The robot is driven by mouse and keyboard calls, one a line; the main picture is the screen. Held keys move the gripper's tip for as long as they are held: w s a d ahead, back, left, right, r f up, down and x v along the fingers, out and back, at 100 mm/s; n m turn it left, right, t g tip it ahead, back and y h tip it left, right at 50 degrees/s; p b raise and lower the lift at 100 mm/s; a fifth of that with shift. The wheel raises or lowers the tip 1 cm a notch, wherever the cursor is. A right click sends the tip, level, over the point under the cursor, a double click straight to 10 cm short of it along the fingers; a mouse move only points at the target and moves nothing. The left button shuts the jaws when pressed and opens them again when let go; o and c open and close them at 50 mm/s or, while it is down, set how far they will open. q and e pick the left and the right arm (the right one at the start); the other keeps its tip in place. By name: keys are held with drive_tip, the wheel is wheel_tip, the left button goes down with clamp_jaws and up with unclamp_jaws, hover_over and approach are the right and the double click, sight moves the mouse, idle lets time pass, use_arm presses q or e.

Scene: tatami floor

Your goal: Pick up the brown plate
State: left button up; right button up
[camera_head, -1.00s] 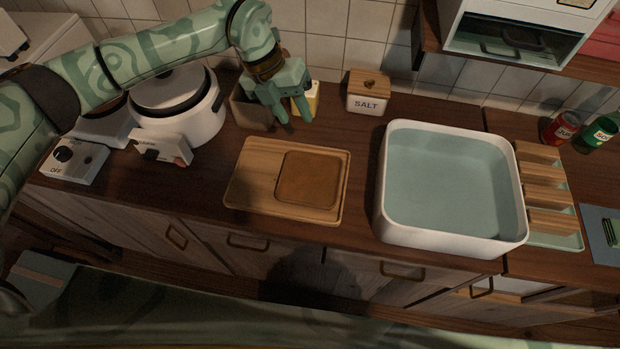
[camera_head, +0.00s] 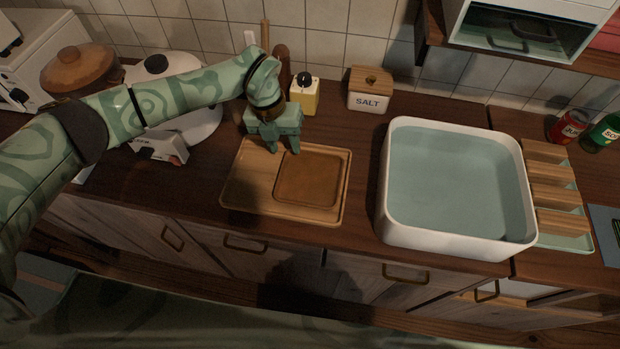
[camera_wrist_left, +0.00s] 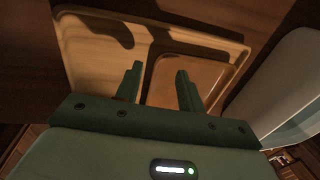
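The brown plate (camera_head: 308,182) is a square, shallow plate lying on the right part of a light wooden tray (camera_head: 245,190). It also shows in the left wrist view (camera_wrist_left: 200,78), with the bare part of the tray (camera_wrist_left: 95,50) to its left. My left gripper (camera_head: 283,149) is over the tray's back edge, at the plate's back left corner. In the left wrist view its two fingers (camera_wrist_left: 160,75) are apart, with the plate's left edge between them and nothing visibly gripped. My right gripper is not in view.
A white basin (camera_head: 455,240) stands right of the tray, with a slatted rack (camera_head: 555,195) beyond it. A salt box (camera_head: 370,92) and a yellow container (camera_head: 304,98) stand behind. A white cooker (camera_head: 200,122) is at the left. The counter between tray and basin is clear.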

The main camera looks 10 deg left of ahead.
use_arm(q)
drive_tip(key=f, duration=0.2)
drive_tip(key=shift+d+f, duration=0.2)
drive_tip(key=shift+f, duration=0.2)
clamp_jaws()
drive_tip(key=shift+s, duration=0.1)
drive_tip(key=shift+r, duration=0.1)
